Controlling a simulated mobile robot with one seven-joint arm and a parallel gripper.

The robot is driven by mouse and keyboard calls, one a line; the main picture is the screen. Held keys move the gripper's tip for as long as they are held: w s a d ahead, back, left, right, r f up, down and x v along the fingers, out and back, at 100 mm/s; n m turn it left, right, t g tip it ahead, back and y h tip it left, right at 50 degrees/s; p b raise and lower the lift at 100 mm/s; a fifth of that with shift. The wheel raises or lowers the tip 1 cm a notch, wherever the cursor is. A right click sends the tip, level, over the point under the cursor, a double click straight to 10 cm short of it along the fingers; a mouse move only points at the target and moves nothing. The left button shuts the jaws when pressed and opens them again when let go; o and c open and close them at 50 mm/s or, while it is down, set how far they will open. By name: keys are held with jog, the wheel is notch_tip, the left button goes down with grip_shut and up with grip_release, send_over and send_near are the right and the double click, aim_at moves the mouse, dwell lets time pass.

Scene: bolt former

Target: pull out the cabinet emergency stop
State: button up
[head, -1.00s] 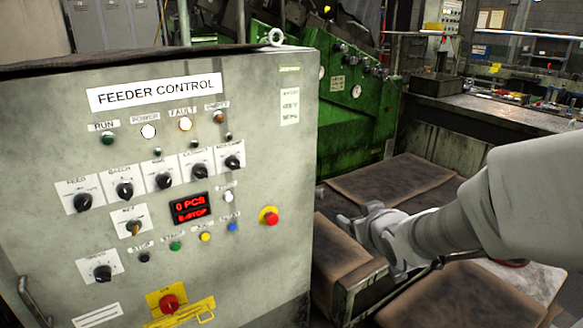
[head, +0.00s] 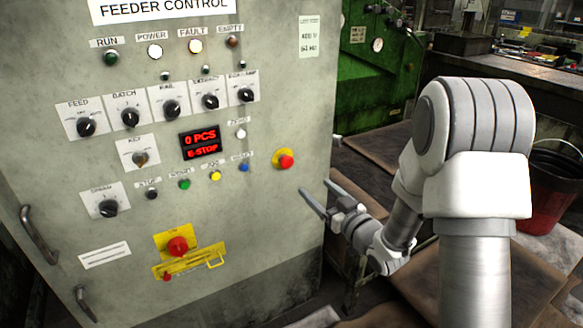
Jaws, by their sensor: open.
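The cabinet emergency stop (head: 285,160) is a red mushroom button on a yellow round plate, at the right side of the grey feeder control cabinet (head: 290,235). The cabinet's display (head: 200,145) reads "0 PCS" and "E-STOP" in red. My gripper (head: 320,193) is open and empty, its two fingers pointing left toward the cabinet. It shows below and to the right of the emergency stop, apart from it. Whether the fingers touch the cabinet's edge cannot be told.
A red rotary switch (head: 178,246) on a yellow plate sits low on the cabinet. Several knobs and small buttons fill the panel. A green machine (head: 375,75) stands behind, brown mats lie on the right, and a red bucket (head: 550,190) stands at far right.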

aim_at(289, 162)
jog(key=b+x, duration=0.1)
jog(key=x, duration=1.2)
jog(key=shift+w+a, duration=0.25)
jog(key=shift+w, duration=0.05)
